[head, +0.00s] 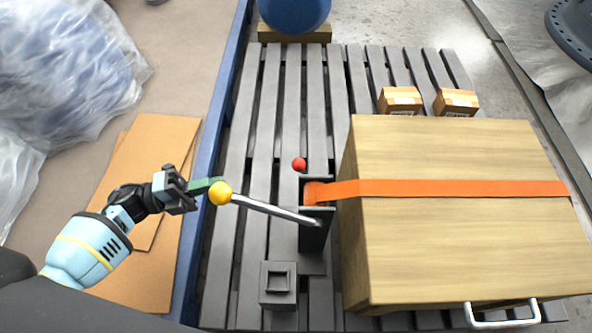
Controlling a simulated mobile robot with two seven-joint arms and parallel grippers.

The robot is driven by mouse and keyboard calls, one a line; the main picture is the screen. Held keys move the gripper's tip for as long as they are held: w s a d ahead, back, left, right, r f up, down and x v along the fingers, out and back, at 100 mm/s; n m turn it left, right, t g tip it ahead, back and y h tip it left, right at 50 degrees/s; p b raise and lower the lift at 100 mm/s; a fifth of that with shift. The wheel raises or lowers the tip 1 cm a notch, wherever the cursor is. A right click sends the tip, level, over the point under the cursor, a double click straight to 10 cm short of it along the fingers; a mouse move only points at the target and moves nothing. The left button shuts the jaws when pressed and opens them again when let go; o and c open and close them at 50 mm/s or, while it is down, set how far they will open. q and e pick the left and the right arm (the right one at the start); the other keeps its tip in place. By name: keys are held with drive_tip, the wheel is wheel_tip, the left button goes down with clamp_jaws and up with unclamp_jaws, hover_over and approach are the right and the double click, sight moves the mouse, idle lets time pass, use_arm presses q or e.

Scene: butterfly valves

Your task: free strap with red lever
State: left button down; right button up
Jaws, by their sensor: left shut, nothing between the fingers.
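A red ball knob (299,164) shows beside a dark bracket (315,235); its lever's shaft cannot be made out. A yellow ball knob (220,193) tips a long metal lever (268,209) that runs left from the bracket. An orange strap (450,188) crosses the top of a wooden crate (450,255) and enters the bracket. My left gripper (214,185) is shut and empty, its green fingertips right at the yellow knob; whether they touch it is unclear. It is left of the red knob and apart from it. My right gripper is out of view.
The crate stands on a grey slatted platform (252,140) with a blue edge rail (206,160). A small square block (278,285) sits below the bracket. Two small cartons (400,100) stand behind the crate, and a blue round object (294,14) at the back. Slats around the red knob are clear.

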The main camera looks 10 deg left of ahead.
use_arm(q)
drive_tip(key=b+x, duration=0.2)
drive_tip(key=x, duration=1.2)
drive_tip(key=shift+f, duration=0.1)
